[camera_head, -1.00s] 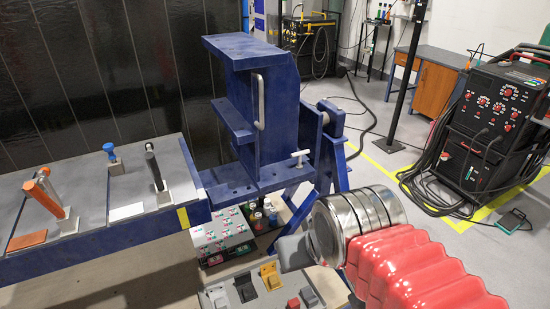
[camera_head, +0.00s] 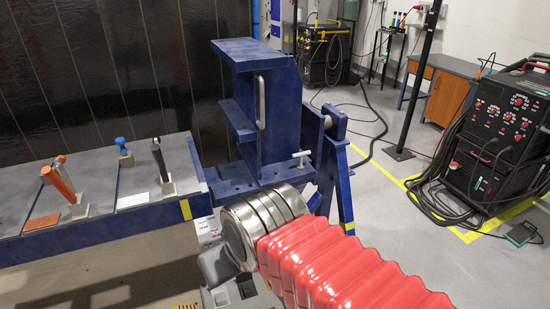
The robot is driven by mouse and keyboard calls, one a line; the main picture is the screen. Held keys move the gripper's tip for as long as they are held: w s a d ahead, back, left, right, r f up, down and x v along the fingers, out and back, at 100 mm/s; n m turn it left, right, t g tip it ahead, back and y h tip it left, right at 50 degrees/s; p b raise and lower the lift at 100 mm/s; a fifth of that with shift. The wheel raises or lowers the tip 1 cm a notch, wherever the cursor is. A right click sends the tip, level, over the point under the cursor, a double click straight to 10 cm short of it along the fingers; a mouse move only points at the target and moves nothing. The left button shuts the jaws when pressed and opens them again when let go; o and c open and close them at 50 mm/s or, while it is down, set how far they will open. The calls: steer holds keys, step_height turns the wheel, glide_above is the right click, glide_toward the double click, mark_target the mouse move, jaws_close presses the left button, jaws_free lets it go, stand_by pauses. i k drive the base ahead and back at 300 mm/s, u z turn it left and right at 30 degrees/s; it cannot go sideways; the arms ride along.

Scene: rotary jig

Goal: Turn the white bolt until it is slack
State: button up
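The white bolt (camera_head: 301,155) is a small pale T-shaped piece. It stands upright at the right end of the blue jig (camera_head: 262,175), near the jig's pivot bracket. My gripper (camera_head: 216,264) shows only as a grey part beyond the metal collar of my red arm, at the lower middle. It is below and to the left of the bolt and apart from it. Its fingertips cannot be made out, so I cannot tell whether it is open or shut, or whether it holds anything.
A blue bench (camera_head: 110,222) at left carries orange, blue and black handled tools. A control box (camera_head: 208,228) is partly hidden behind my arm. A black welding machine (camera_head: 503,130) with cables stands at right. Between it and the jig, the grey floor is mostly clear.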

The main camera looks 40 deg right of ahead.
mark_target(300, 167)
steer(key=u, duration=0.45)
steer(key=k, duration=0.9)
steer(key=z, duration=1.15)
steer(key=i, duration=1)
steer(key=z, duration=0.1)
